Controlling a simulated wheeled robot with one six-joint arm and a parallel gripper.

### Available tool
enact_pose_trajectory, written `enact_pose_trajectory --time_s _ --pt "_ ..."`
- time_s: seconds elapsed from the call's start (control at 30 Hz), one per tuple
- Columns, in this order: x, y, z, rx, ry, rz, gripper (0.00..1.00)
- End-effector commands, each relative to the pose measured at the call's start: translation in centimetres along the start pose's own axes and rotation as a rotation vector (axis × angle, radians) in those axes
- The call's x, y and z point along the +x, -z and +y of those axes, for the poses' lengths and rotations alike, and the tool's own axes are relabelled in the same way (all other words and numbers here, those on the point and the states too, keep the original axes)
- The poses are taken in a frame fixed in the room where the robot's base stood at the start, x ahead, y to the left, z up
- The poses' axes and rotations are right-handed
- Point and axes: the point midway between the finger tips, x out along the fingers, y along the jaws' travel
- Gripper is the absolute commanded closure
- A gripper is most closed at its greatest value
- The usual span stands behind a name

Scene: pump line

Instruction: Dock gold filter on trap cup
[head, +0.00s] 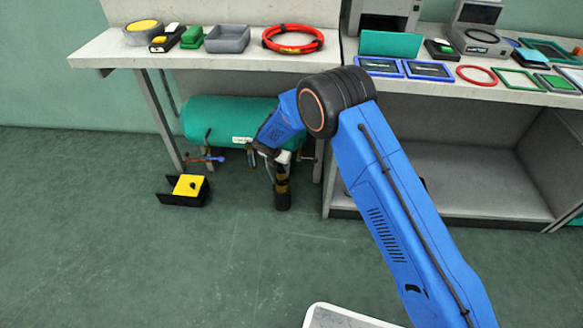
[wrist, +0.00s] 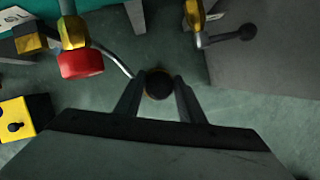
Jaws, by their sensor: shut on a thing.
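My gripper (wrist: 158,92) is shut on the gold filter (wrist: 158,84), a dark round piece with a thin gold rim between the two fingers. In the head view the filter (head: 282,186) shows as an upright black cylinder with gold bands, below my wrist in front of the green tank. I cannot tell if its lower end touches the floor. In the wrist view, a red cup-like piece (wrist: 82,64) under a brass fitting is up and left of the fingers, apart from the filter. I cannot tell for sure if it is the trap cup.
The green tank (head: 218,118) lies under the bench (head: 215,62), with valves along its underside. A yellow and black box (head: 190,186) sits on the floor to the left. A brass valve with a black handle (wrist: 230,35) is at upper right. Floor in front is clear.

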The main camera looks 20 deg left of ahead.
Motion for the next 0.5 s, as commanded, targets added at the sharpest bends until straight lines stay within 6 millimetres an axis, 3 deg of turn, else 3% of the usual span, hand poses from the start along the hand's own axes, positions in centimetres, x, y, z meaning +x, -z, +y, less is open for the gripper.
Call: enact_pose_trajectory --time_s 0.5 --pt "3.6 1.5 -0.1 0.002 0.003 0.002 0.89"
